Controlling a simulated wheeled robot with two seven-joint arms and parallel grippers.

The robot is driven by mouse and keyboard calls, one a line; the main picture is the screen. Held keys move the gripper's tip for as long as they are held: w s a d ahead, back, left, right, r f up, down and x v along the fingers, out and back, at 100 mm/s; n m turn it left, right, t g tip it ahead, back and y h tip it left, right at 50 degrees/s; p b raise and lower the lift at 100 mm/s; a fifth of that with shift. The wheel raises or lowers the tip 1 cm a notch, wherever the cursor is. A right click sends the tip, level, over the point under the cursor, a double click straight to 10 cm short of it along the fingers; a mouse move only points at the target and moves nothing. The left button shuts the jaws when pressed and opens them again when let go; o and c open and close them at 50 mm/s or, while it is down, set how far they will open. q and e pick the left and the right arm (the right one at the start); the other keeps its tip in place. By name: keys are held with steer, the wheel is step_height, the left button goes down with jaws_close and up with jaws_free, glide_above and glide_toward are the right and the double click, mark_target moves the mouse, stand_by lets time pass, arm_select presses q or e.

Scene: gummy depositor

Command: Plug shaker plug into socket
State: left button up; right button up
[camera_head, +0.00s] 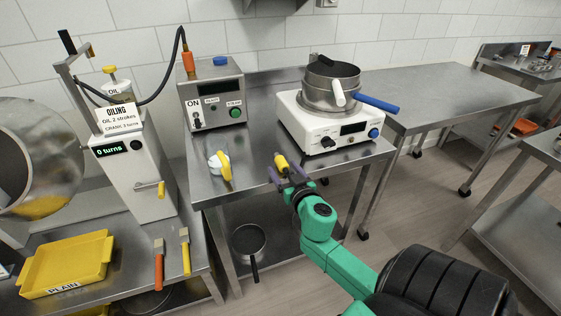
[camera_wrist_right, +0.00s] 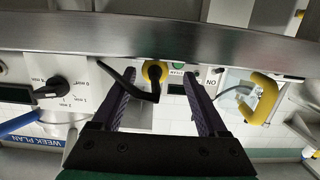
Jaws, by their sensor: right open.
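The plug, a yellow piece (camera_head: 282,161) with a dark end, is at the front edge of the steel table, close to the tips of my right gripper (camera_head: 286,172). In the right wrist view the yellow plug (camera_wrist_right: 152,69) shows between the two purple fingers (camera_wrist_right: 157,77), with a black cable or stem beside it. The fingers are apart, and I cannot tell whether they touch it. The white shaker (camera_head: 312,135) with a metal sieve on top stands to the right. I cannot make out the socket for certain. My left gripper is out of view.
A grey control box (camera_head: 213,98) marked ON stands behind and left. A white piece with a yellow handle (camera_head: 222,166) lies on the steel table (camera_head: 250,165) left of my gripper. The oiling machine (camera_head: 135,170) and a yellow tray (camera_head: 66,262) are at the left.

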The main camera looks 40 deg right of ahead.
mark_target(281, 162)
steer(key=x, duration=0.4)
steer(key=shift+d+f, duration=0.1)
steer(key=shift+d, duration=0.35)
steer(key=shift+w, duration=0.15)
steer(key=shift+a, duration=0.1)
steer(key=c, duration=0.4)
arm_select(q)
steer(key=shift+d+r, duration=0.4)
arm_select(e)
jaws_close()
